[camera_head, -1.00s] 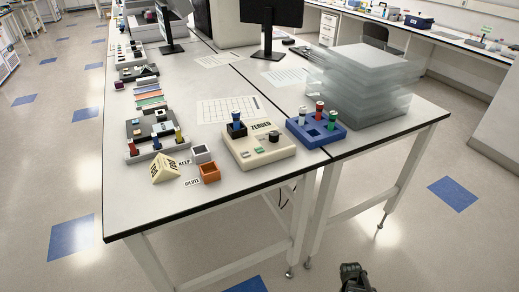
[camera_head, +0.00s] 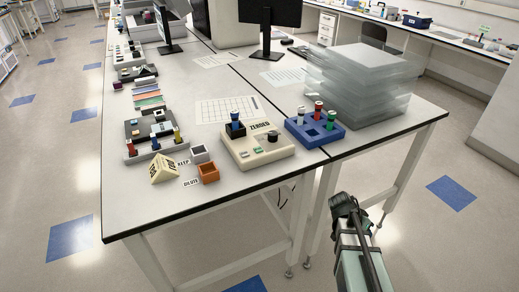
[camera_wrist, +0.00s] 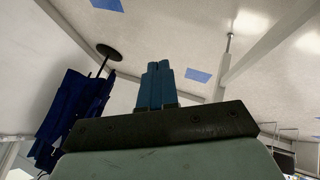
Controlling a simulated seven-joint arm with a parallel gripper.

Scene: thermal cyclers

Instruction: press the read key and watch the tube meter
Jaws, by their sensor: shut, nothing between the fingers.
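The beige tube meter (camera_head: 262,160) sits near the front edge of the bench, with a sign reading ZEROED (camera_head: 260,126) at its back. A small green key (camera_head: 258,150) and a black knob (camera_head: 273,136) are on its top. I cannot read any lettering on the keys. A blue-capped tube (camera_head: 235,118) stands upright in the dark well at the meter's back left. My gripper (camera_head: 344,202) is in front of the bench, to the right of and apart from the meter. In the wrist view its blue fingers (camera_wrist: 157,86) are shut together, with the floor beyond.
A blue rack (camera_head: 328,138) with several capped tubes stands right of the meter. A grey cup (camera_head: 200,153) by the KEEP label and an orange cup (camera_head: 209,173) by DILUTE stand left. A yellow folded sign (camera_head: 163,169) is farther left. Clear stacked boxes (camera_head: 365,85) stand behind right.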

